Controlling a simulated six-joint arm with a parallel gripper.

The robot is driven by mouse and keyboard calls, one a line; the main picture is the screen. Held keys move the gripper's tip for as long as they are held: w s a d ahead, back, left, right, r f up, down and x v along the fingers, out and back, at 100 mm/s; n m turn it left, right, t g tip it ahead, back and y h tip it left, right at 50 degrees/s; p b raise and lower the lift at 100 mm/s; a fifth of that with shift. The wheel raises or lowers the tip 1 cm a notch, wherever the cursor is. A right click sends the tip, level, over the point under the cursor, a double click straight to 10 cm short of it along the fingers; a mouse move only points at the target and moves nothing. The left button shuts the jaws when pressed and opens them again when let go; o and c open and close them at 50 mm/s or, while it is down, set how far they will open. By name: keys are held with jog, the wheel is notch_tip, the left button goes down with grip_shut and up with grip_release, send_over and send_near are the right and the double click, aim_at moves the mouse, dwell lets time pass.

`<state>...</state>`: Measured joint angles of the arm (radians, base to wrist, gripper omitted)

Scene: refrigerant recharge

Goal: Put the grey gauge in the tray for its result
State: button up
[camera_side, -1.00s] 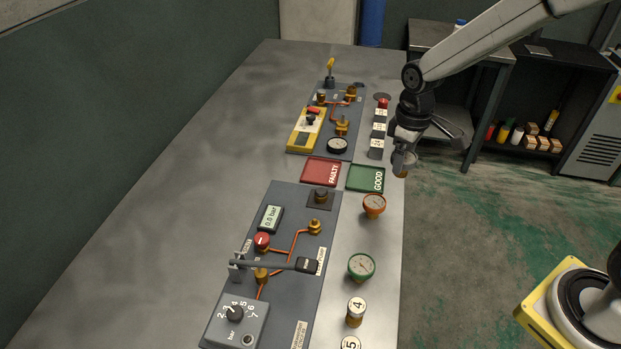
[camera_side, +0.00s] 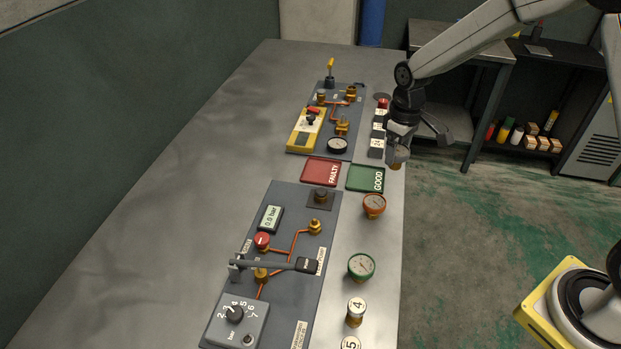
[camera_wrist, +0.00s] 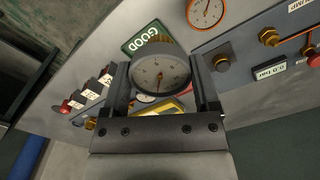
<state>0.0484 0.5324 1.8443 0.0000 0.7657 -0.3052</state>
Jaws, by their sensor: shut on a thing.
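The grey gauge (camera_wrist: 160,74) is held between the two fingers of my gripper (camera_wrist: 162,92), its dial facing the wrist camera. In the side view my gripper (camera_side: 398,152) is shut on the gauge (camera_side: 397,163), above the table's right edge, just right of and beyond the green GOOD tray (camera_side: 357,185). The red FAULTY tray (camera_side: 312,178) lies left of the green one. Both trays look empty in the side view. The green tray also shows in the wrist view (camera_wrist: 129,47); the red one is mostly hidden there behind the gauge and a finger.
An orange gauge (camera_side: 374,206), a green gauge (camera_side: 361,267) and a cap marked 4 (camera_side: 355,309) stand along the right edge. The near panel (camera_side: 289,308) has a 0.0 bar display (camera_side: 270,219). A far panel (camera_side: 355,112) carries a yellow meter (camera_side: 305,132). The table's left side is clear.

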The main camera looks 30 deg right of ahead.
jog(key=w+f, duration=0.4)
jog(key=w, duration=0.1)
jog(key=w+f, duration=0.3)
jog(key=shift+w+d, duration=0.1)
jog(key=shift+d, duration=0.1)
jog(key=shift+w+f, duration=0.25)
jog(key=shift+f, duration=1.6)
jog(key=shift+f, duration=0.1)
jog(key=o, duration=1.1)
jog(key=shift+c, duration=0.2)
